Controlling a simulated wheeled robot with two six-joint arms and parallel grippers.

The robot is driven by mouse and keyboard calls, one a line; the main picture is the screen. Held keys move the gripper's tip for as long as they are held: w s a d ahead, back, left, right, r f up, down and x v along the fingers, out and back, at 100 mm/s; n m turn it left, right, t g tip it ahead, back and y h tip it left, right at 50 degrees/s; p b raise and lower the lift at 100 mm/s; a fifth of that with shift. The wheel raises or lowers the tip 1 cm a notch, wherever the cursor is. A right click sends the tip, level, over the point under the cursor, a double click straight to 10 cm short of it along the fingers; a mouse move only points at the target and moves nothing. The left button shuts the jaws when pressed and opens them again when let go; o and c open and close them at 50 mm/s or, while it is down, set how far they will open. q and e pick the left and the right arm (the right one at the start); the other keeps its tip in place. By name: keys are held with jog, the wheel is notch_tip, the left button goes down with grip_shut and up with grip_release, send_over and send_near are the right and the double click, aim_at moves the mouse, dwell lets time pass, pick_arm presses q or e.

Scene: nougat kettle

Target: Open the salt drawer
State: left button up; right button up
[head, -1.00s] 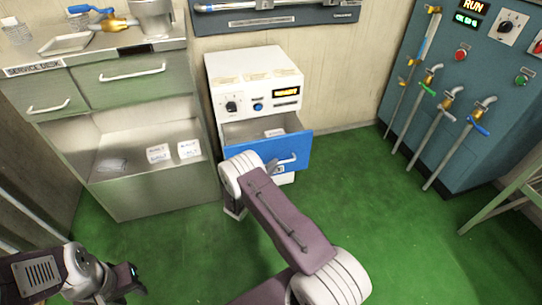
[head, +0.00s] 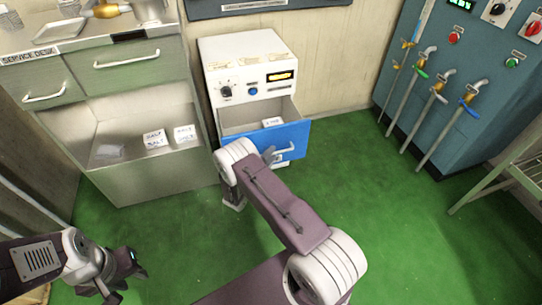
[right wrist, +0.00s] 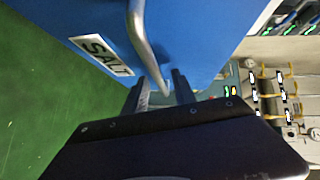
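The salt drawer (head: 262,143) has a blue front with a bent metal handle (head: 286,152) and stands pulled out of the white machine (head: 243,62). Its inside shows, with a small white labelled box (head: 272,122) in it. In the right wrist view the blue front (right wrist: 190,35) carries a SALT label (right wrist: 101,54). My right gripper (right wrist: 162,88) has its fingers apart at one end of the handle (right wrist: 146,45), whose tip shows between them. It also shows at the drawer front in the head view (head: 270,155). My left gripper (head: 122,277) hangs low at the left, away from the drawer.
A metal service desk (head: 150,175) with drawers and several white boxes stands left of the machine. A blue-green panel (head: 465,65) with taps and hanging pipes is at the right, with a metal frame (head: 500,175) beside it. Green floor (head: 380,205) is clear between.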

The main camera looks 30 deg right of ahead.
jog(key=p+v, duration=0.4)
jog(key=v, duration=0.5)
